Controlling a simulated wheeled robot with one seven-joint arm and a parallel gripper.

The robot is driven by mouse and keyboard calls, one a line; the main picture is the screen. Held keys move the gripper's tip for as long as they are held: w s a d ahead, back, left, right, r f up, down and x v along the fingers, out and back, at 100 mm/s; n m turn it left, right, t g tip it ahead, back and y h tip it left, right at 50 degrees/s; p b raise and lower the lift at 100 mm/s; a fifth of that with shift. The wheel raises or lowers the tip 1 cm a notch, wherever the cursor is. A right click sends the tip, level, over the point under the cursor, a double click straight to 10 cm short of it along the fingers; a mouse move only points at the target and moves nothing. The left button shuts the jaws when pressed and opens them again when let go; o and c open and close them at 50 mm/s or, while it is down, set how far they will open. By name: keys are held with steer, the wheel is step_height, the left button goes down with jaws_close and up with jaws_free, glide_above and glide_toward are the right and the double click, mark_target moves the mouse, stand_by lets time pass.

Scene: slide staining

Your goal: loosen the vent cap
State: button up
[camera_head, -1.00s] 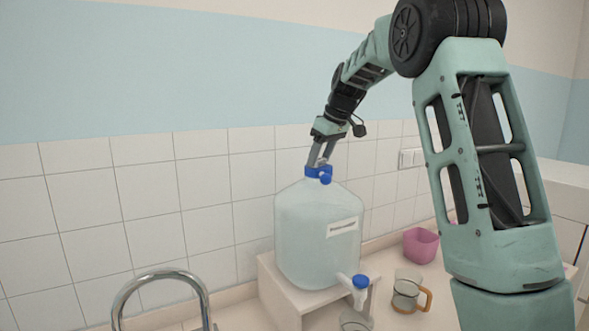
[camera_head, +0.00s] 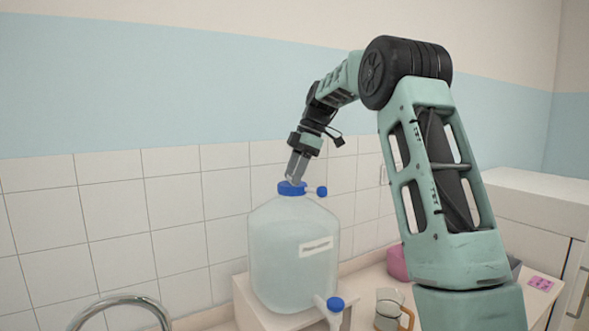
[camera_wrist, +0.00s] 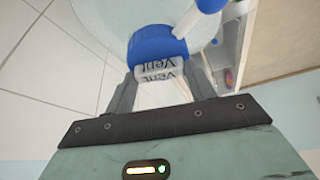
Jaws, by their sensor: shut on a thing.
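The vent cap (camera_head: 290,188) is a blue cap on top of a translucent carboy (camera_head: 285,262). A small blue knob (camera_head: 321,191) sticks out to its right on a short arm. My gripper (camera_head: 294,176) reaches down from above and is shut on the vent cap. In the wrist view the blue vent cap (camera_wrist: 152,46) carries a white piece marked "Vent" (camera_wrist: 160,71), between my two fingers (camera_wrist: 160,82). The carboy stands upright with clear liquid inside and a white label on its front. Whether the cap has risen on its neck cannot be told.
The carboy stands on a pale raised block (camera_head: 246,297) against the tiled wall. A spigot with a blue handle (camera_head: 335,304) is low on its front. A glass mug (camera_head: 389,310) and a pink container (camera_head: 398,263) are to the right. A tap (camera_head: 120,302) is front left.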

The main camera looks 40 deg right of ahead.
steer(key=shift+r+n+g+p, duration=0.15)
steer(key=shift+n+g+p, duration=0.3)
steer(key=shift+n, duration=1.05)
steer(key=o, duration=1.4)
steer(key=shift+d+p+v, duration=0.15)
steer(key=shift+p+v, duration=1.3)
steer(key=shift+v, duration=2.9)
steer(key=shift+d+p+v, duration=0.2)
steer(key=shift+p+v, duration=1.2)
steer(key=shift+v, duration=2.9)
steer(key=shift+w, duration=0.15)
